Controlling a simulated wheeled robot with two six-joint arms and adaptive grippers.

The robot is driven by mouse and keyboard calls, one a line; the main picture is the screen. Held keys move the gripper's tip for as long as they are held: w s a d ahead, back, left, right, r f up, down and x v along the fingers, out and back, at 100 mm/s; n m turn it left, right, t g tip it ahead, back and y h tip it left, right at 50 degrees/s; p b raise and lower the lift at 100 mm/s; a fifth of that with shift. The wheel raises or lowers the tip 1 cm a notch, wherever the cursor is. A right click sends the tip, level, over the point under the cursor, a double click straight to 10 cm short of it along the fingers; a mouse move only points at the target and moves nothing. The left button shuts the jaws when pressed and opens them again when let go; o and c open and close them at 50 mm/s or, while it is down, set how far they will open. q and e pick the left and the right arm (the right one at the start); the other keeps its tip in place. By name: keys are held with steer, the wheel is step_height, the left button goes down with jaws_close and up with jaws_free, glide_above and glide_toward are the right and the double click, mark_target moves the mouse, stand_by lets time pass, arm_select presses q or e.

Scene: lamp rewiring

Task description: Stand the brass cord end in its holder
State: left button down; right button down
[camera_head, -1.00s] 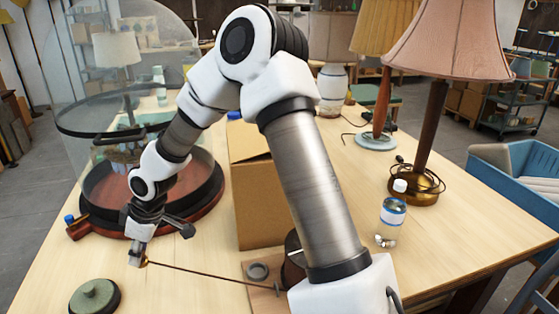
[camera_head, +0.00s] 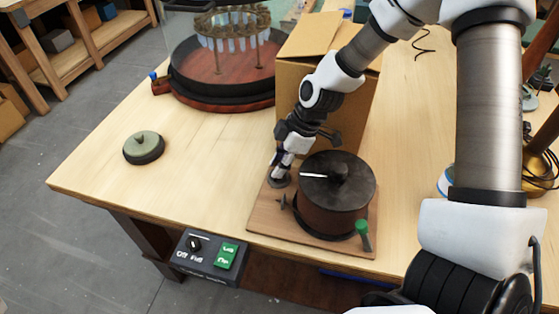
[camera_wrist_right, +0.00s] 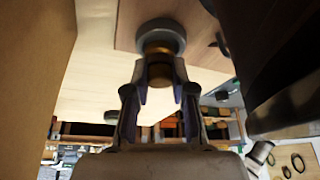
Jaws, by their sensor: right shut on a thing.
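My right gripper (camera_head: 281,174) points down over the left side of a wooden board (camera_head: 264,214). In the right wrist view my right gripper (camera_wrist_right: 158,78) is shut on the brass cord end (camera_wrist_right: 158,48), a short cylinder with a bright brass band. The holder, a grey round ring (camera_wrist_right: 160,30), is right at the brass end's tip; I cannot tell how deep the end sits in it. In the head view the holder (camera_head: 279,183) shows just under the fingertips, and the brass end is mostly hidden there. My left gripper is not in view.
A dark lidded drum (camera_head: 333,212) stands on the board close right of the gripper. A cardboard box (camera_head: 345,110) is behind. A green knobbed disc (camera_head: 143,148) lies left. A switch box (camera_head: 208,256) hangs at the front edge.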

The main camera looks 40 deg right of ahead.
steer(key=shift+d+f, duration=0.1)
steer(key=shift+f, duration=0.2)
steer(key=shift+s+a+r, duration=0.1)
steer(key=shift+a+r, duration=0.1)
steer(key=shift+a, duration=0.05)
steer(key=shift+d+f, duration=0.1)
steer(key=shift+d, duration=0.1)
steer(key=shift+f+b, duration=0.4)
steer(key=shift+b, duration=0.05)
steer(key=c, duration=0.9)
jaws_free()
